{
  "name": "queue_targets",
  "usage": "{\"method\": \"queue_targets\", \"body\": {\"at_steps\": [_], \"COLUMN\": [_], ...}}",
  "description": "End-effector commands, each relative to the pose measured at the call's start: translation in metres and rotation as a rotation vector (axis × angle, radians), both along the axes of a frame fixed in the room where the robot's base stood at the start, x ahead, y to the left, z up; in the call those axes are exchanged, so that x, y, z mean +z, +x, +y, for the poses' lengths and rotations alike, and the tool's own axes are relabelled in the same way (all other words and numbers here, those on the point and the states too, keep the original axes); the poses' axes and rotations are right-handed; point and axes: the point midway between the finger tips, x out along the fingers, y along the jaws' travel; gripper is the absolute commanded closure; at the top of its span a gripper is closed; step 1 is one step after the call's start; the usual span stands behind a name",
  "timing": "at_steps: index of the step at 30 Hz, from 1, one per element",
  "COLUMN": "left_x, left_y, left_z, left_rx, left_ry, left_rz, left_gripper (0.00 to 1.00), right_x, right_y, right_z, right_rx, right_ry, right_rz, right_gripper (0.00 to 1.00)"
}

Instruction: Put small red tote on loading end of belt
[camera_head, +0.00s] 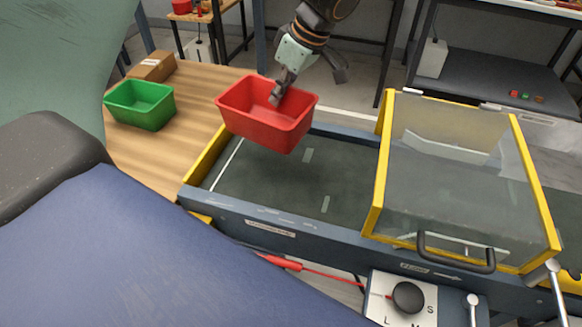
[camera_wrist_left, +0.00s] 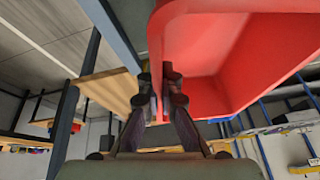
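The small red tote (camera_head: 268,122) hangs upright in the head view, over the far side of the belt's left, loading end (camera_head: 255,180). It appears raised above the belt surface. My left gripper (camera_head: 277,96) is shut on one of its walls. In the left wrist view, the fingers (camera_wrist_left: 157,88) sit on both sides of the wall of the red tote (camera_wrist_left: 215,60). The belt's loading end is bare, with a white line near its yellow end edge. My right gripper is in neither view.
A green tote (camera_head: 140,104) and a cardboard box (camera_head: 152,66) are on the wooden table (camera_head: 180,150) left of the belt. A yellow-framed clear guard (camera_head: 460,180) covers the belt farther right. A control box with a black knob (camera_head: 408,297) is in front.

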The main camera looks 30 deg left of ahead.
Motion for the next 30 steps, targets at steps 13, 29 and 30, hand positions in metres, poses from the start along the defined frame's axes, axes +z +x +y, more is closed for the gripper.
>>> {"method": "queue_targets", "body": {"at_steps": [13, 29, 30], "left_x": [-0.018, -0.090, -0.093], "left_y": [-0.003, -0.002, -0.002], "left_z": [-0.004, -0.005, -0.005], "left_rx": [0.225, 0.220, 0.220], "left_ry": [-0.009, -0.010, -0.010], "left_rz": [0.021, 0.020, 0.020], "left_gripper": [1.00, 1.00, 1.00], "right_x": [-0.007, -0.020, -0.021], "right_y": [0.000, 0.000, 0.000], "right_z": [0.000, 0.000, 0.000], "right_rx": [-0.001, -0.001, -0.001], "right_ry": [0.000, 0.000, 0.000], "right_rz": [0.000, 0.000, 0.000], "right_gripper": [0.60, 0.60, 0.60]}}
